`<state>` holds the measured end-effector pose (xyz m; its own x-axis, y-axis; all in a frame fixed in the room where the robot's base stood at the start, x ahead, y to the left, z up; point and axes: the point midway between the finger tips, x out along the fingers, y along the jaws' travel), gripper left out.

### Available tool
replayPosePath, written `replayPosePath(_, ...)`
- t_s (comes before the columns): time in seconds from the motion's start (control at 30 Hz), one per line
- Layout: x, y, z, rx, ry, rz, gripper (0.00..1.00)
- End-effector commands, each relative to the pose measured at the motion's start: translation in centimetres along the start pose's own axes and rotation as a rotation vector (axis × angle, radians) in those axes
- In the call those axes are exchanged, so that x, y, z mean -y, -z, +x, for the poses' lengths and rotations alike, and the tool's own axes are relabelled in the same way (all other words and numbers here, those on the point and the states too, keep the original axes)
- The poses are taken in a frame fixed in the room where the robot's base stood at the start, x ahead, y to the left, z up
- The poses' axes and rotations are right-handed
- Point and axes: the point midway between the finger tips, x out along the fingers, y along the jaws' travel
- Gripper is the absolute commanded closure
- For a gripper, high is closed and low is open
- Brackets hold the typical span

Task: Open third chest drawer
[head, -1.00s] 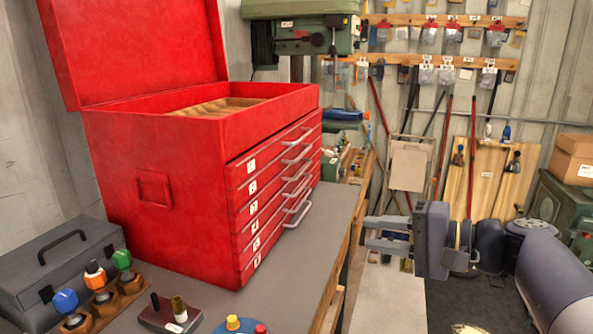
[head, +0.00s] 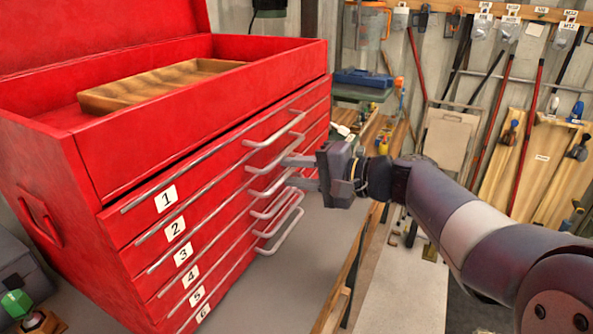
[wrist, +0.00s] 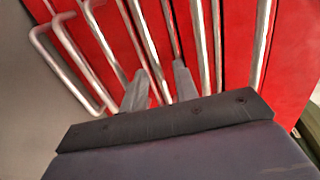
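The red tool chest (head: 110,150) stands on the grey bench, lid raised. Its numbered drawers look shut. The third drawer (head: 183,254) carries the label 3 and is flush with the others. Long metal handles stand out from the fronts. My gripper (head: 301,171) is at the handles on their right part, fingers pointing left toward the chest. In the wrist view my gripper (wrist: 160,88) has its two fingers apart, with a handle bar running between them. Which drawer's handle that is, and whether the fingers touch it, I cannot tell.
A wooden tray (head: 160,85) lies in the chest's open top. A grey toolbox (head: 12,265) and a green-capped item (head: 17,303) are at the lower left. The bench edge (head: 355,270) runs below my arm. Tools hang on the back wall.

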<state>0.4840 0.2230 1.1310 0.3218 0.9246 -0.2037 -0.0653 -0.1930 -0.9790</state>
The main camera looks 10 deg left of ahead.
Motion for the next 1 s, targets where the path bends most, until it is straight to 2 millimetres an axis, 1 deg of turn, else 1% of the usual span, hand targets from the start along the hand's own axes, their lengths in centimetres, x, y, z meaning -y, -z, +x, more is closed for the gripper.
replayPosePath(0.27,-0.01,0.01,0.14,0.0,0.0,0.0,0.71)
replayPosePath(0.6,-0.03,0.01,0.12,0.0,0.0,0.001,0.99)
replayPosePath(1.0,-0.04,0.0,0.12,0.0,-0.001,0.001,1.0)
